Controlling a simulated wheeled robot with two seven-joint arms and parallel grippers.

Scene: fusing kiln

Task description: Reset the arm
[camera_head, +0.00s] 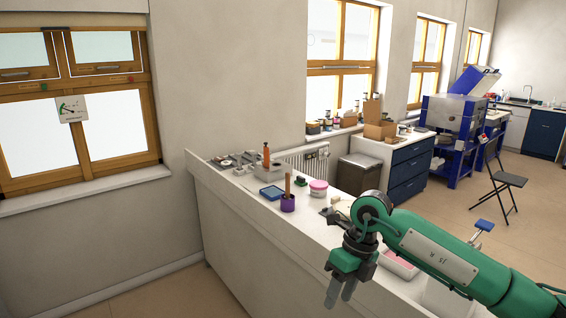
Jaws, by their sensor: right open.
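My right arm comes in from the lower right, green with dark grey joints. Its gripper (342,284) hangs pointing down in front of the near side of the white counter (222,203). The gripper is open, with nothing seen between its fingers. The arm and gripper cover part of the counter's near end. My left gripper is not in view.
On the counter are a purple cup (288,203) with a wooden handle in it, a pink-lidded tub (318,188), a blue tray (271,193) and a pink tray (398,265) close to my arm. A folding chair (507,181) stands on open floor at right.

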